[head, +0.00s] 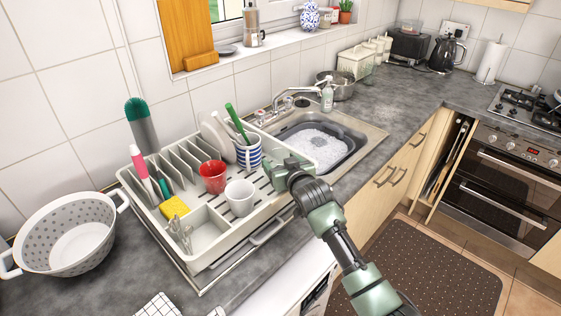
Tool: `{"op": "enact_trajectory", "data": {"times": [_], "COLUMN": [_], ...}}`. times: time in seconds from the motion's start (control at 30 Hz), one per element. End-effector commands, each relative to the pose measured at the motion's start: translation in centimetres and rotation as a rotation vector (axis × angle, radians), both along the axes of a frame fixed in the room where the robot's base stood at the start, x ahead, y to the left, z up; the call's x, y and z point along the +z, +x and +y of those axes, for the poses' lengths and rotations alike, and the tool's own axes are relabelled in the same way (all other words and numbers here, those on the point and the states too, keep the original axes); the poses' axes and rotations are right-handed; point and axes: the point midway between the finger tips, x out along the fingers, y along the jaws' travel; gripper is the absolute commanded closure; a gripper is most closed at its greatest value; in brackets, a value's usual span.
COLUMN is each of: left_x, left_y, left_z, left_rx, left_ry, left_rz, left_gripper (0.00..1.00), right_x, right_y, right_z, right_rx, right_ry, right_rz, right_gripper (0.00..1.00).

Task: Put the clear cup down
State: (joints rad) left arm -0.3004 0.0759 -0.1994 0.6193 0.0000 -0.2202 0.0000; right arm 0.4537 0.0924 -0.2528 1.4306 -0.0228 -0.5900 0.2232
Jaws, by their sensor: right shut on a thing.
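My right gripper (264,179) is over the right end of the white dish rack (232,238), right of the white mug (240,197) and below the striped mug (249,152) in the picture. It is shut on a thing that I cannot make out. No clear cup can be told apart in this view; a see-through cup at the fingertips would be hard to see here. A red cup (213,177) stands in the rack, left of the white mug. My left gripper is not in view.
The rack also holds plates (216,141), a yellow sponge (174,208) and cutlery (180,234). The soapy sink (316,146) lies just right of it. A white colander (66,237) stands at left.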

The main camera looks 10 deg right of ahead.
Motion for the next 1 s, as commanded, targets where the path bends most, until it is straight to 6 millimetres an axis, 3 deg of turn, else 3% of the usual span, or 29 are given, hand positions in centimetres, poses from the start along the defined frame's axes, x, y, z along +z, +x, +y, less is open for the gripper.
{"op": "enact_trajectory", "data": {"times": [0.63, 0.67, 0.7, 1.0], "left_x": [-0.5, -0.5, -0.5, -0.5], "left_y": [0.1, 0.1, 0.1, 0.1], "left_z": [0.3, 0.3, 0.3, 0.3], "left_rx": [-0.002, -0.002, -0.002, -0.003], "left_ry": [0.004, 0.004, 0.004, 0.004], "left_rz": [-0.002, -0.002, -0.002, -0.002], "left_gripper": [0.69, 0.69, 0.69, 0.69], "right_x": [-1.1, -1.2, -1.2, -1.1], "right_y": [0.0, 0.0, 0.0, 0.0], "right_z": [0.0, 0.0, 0.0, 0.0], "right_rx": [0.000, 0.000, 0.000, 0.000], "right_ry": [0.000, 0.000, 0.000, 0.000], "right_rz": [-0.001, 0.001, 0.001, 0.001], "right_gripper": [0.77, 0.21, 0.10, 0.07]}}
